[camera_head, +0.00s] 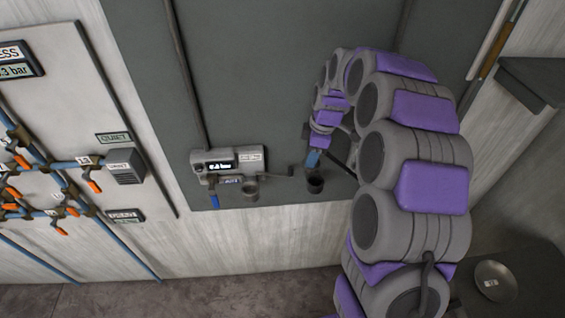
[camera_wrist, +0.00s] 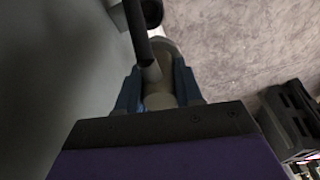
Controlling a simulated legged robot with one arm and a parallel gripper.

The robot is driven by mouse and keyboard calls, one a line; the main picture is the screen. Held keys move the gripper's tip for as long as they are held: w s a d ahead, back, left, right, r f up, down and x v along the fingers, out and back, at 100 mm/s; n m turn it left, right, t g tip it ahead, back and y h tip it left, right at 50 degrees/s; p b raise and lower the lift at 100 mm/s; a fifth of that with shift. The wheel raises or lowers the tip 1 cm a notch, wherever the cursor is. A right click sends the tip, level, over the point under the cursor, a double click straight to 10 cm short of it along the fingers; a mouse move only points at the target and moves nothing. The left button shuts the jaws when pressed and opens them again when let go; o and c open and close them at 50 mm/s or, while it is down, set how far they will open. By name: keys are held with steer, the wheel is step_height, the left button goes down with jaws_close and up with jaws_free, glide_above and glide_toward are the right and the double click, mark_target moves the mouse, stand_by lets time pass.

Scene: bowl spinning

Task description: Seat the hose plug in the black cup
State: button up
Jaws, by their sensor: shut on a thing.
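My gripper (camera_head: 313,159) hangs at the end of my arm, just above the black cup (camera_head: 315,184) on the grey wall panel. In the wrist view my gripper (camera_wrist: 158,84) has its blue fingers closed on a pale grey-beige piece, which appears to be the hose plug (camera_wrist: 159,101). A dark, hose-like length (camera_wrist: 137,32) runs from between the fingers to the top edge. A dark round opening at the top of that view looks like the cup (camera_wrist: 152,12). The plug's tip is hidden, and I cannot tell whether it touches the cup.
A meter box (camera_head: 214,161) with a lit display is left of the cup, with a blue-handled valve (camera_head: 214,199) and a grey round fitting (camera_head: 250,190) below. Pipes with orange handles (camera_head: 93,186) are farther left. A round dish (camera_head: 495,281) lies at lower right.

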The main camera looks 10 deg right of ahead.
steer(key=d, duration=0.2)
steer(key=shift+w+d+f, duration=0.3)
steer(key=shift+w, duration=0.1)
steer(key=shift+a+f, duration=0.2)
steer(key=shift+f, duration=0.45)
steer(key=shift+d+f+b, duration=0.1)
steer(key=shift+f+b, duration=0.75)
steer(key=shift+f, duration=2.1)
steer(key=shift+s+f, duration=0.1)
steer(key=shift+f, duration=0.25)
steer(key=o, duration=1.2)
steer(key=d+r, duration=0.1)
steer(key=r, duration=1)
steer(key=d+r, duration=0.1)
steer(key=r, duration=0.5)
steer(key=shift+s+d+p, duration=0.25)
steer(key=shift+d+p, duration=0.1)
